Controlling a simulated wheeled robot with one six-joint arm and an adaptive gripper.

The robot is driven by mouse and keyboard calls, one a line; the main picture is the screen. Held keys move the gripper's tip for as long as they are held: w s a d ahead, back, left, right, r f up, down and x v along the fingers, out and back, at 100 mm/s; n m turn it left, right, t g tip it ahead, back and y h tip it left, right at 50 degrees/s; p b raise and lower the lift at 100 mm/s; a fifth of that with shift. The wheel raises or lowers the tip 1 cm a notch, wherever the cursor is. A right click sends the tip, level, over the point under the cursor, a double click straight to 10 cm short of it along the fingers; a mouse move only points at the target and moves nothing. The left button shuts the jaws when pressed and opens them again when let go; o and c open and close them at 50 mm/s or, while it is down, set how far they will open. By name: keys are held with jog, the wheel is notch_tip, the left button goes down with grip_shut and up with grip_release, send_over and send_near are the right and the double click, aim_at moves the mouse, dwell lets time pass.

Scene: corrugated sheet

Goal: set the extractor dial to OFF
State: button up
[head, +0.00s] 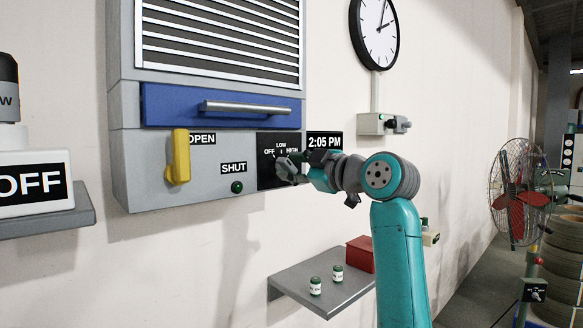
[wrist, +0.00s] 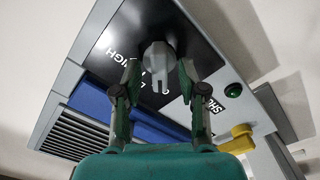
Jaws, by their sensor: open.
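The extractor dial (wrist: 158,58) is a pale grey knob on a black panel (head: 266,180) marked OFF, LOW and HIGH. The panel sits at the lower right of the grey extractor unit. In the wrist view the knob stands between the two fingers of my gripper (wrist: 158,78), with a gap visible on each side. The jaws are open. In the head view my gripper (head: 291,168) is right at the panel and hides most of the dial. I cannot tell exactly which mark the dial points at.
Left of the dial are a yellow lever (head: 179,158) by the OPEN label, a green button (head: 237,187) and a blue drawer front (head: 165,107) with a bar handle. A shelf (head: 322,293) below holds two small jars and a red box (head: 361,254).

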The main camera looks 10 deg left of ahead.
jog(key=v, duration=1.1)
jog(key=shift+s+d, duration=0.1)
